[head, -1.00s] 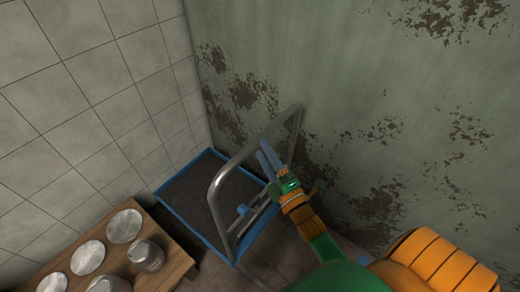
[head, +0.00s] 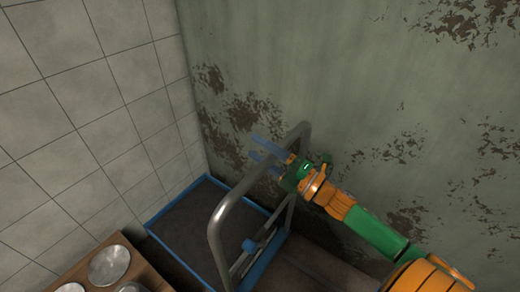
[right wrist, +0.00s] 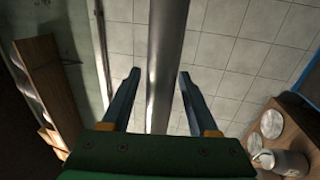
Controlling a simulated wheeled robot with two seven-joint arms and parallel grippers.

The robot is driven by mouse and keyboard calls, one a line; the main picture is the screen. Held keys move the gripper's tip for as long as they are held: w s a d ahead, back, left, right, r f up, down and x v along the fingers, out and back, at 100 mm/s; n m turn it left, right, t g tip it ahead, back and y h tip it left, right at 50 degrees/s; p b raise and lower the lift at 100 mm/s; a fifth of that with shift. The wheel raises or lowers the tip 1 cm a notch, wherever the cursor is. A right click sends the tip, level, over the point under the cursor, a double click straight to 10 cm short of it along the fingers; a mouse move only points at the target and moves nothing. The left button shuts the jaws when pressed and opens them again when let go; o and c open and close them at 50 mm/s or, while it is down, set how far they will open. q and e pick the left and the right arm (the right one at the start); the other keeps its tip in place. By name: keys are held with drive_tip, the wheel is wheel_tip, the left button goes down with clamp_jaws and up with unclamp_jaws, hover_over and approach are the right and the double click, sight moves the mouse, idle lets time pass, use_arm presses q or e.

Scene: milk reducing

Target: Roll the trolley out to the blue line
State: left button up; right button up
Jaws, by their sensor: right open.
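The trolley (head: 192,214) has a dark flat deck with a blue rim and stands in the corner between two walls. Its grey tubular handle (head: 217,222) rises as a tilted loop on the near right side. My right gripper (head: 255,147) is at the upper part of the handle, with its blue fingers pointing left. In the right wrist view the gripper (right wrist: 159,76) is open, and the handle tube (right wrist: 167,45) runs between its fingers with gaps on both sides. My left gripper is out of view. No blue line on the floor shows.
A wooden bench (head: 150,277) with round metal lids (head: 109,265) stands at the lower left, close to the trolley. A tiled wall (head: 80,120) is on the left and a peeling green wall (head: 350,80) behind. Brown floor (head: 318,268) shows right of the trolley.

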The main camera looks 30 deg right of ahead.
drive_tip(key=shift+s, duration=0.1)
drive_tip(key=shift+c, duration=0.7)
clamp_jaws()
idle(0.6)
